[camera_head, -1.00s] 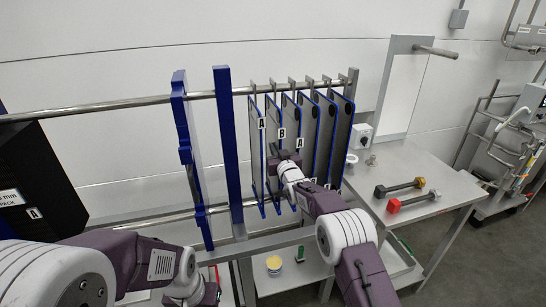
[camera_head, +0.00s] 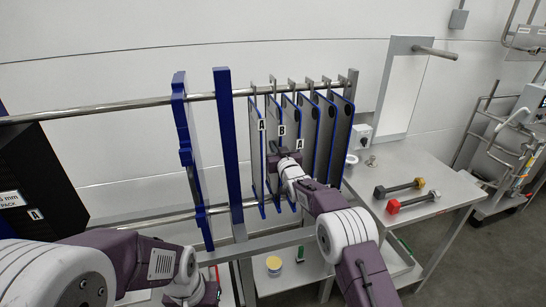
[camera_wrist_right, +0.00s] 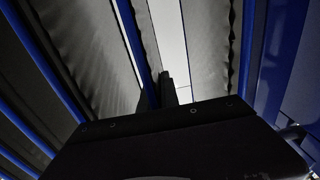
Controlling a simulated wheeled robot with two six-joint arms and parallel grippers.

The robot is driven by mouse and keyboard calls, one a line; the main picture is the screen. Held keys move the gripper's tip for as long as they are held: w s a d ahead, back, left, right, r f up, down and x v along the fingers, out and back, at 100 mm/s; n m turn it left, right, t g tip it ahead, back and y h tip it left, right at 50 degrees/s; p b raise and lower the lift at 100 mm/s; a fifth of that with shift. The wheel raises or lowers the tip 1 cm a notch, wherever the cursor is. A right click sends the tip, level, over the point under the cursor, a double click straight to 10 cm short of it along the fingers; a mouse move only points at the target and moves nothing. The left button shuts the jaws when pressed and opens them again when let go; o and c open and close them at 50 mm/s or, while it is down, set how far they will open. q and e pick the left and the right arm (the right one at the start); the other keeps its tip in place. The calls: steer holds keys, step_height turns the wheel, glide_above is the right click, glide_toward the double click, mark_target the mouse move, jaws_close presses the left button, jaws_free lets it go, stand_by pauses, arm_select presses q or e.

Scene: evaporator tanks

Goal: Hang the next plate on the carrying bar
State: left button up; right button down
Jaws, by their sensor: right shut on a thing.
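Several grey plates with blue edges hang by hooks in a row from the upper steel bar (camera_head: 145,102), right of the blue post. The front ones carry labels: a first plate marked A (camera_head: 256,150), a plate marked B (camera_head: 282,118) and a third marked A (camera_head: 300,128). My right gripper (camera_head: 279,151) is shut on the front edge of the plate marked B, just below its label. In the right wrist view the dark fingers (camera_wrist_right: 167,88) meet a blue plate edge, with other plates on both sides. My left gripper (camera_head: 210,293) is partly cut off at the bottom; its jaws are unclear.
A blue post (camera_head: 229,150) and a notched blue plate (camera_head: 187,150) stand left of the row. A black block (camera_head: 40,185) is at far left. A lower rail (camera_head: 150,217) runs behind.

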steer(key=shift+r, duration=0.35)
steer(key=b+v, duration=0.5)
steer(key=v, duration=0.2)
steer(key=shift+b, duration=0.3)
stand_by(0.4)
